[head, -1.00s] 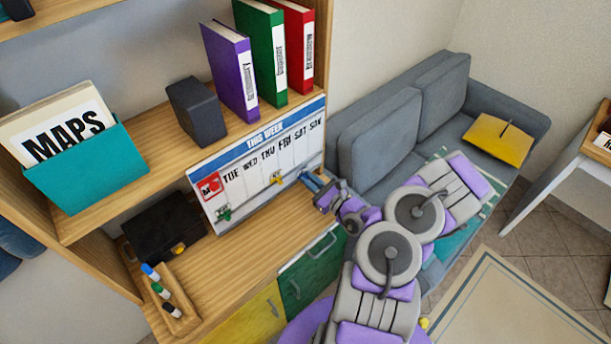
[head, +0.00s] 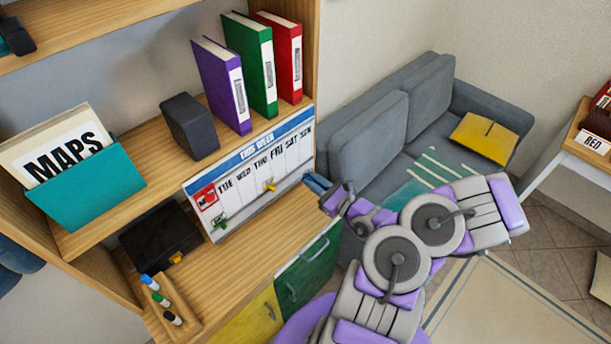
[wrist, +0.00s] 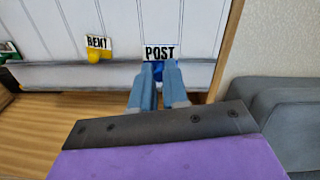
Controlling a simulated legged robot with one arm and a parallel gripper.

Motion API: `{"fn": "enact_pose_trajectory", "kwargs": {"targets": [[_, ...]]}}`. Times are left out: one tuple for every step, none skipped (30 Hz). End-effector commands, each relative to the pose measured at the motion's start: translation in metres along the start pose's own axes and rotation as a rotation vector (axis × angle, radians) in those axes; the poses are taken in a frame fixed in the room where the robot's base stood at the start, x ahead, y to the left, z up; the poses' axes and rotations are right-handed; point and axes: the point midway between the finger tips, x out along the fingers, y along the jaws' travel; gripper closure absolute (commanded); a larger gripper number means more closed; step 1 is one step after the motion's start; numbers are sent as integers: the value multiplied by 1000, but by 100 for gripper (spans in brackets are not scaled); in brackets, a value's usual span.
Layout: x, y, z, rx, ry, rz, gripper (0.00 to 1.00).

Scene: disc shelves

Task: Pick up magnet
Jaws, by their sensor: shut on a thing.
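The weekly board (head: 247,180) leans at the back of the desk, below the binder shelf. In the wrist view, a blue magnet (wrist: 158,69) with a POST label sits between the fingertips of my gripper (wrist: 157,80), at the board's lower ledge. My gripper is shut on it; the fingers cover most of the magnet. In the head view my gripper (head: 317,184) is at the board's right end. A yellow magnet with a RENT label (wrist: 97,54) is to the left on the board. A green magnet (head: 220,222) is at the board's lower left.
A marker tray (head: 179,306) and a dark box (head: 158,240) are on the desk's left part. A grey sofa (head: 370,135) stands just right of the shelf. The desktop (head: 240,262) in front of the board is clear.

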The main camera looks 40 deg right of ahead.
Motion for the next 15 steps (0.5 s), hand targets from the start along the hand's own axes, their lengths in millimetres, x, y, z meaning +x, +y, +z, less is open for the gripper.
{"fn": "enact_pose_trajectory", "kwargs": {"targets": [[-11,-2,1,3,1,-7,100],[-18,-1,2,3,1,-7,100],[-26,-1,2,2,1,-7,100],[-32,-1,2,2,1,-6,100],[-38,0,2,2,1,-5,100],[-46,0,2,1,1,-6,100],[-53,0,2,0,1,-6,100],[-59,0,2,-1,1,-6,100],[-67,1,3,-1,0,-6,100],[-73,2,3,-1,1,-6,100],[-79,2,3,-1,1,-5,100],[-87,3,3,-1,1,-4,100],[-92,3,3,0,1,-5,100],[-98,4,3,0,1,-5,100],[-105,4,2,-1,1,-4,100]]}}
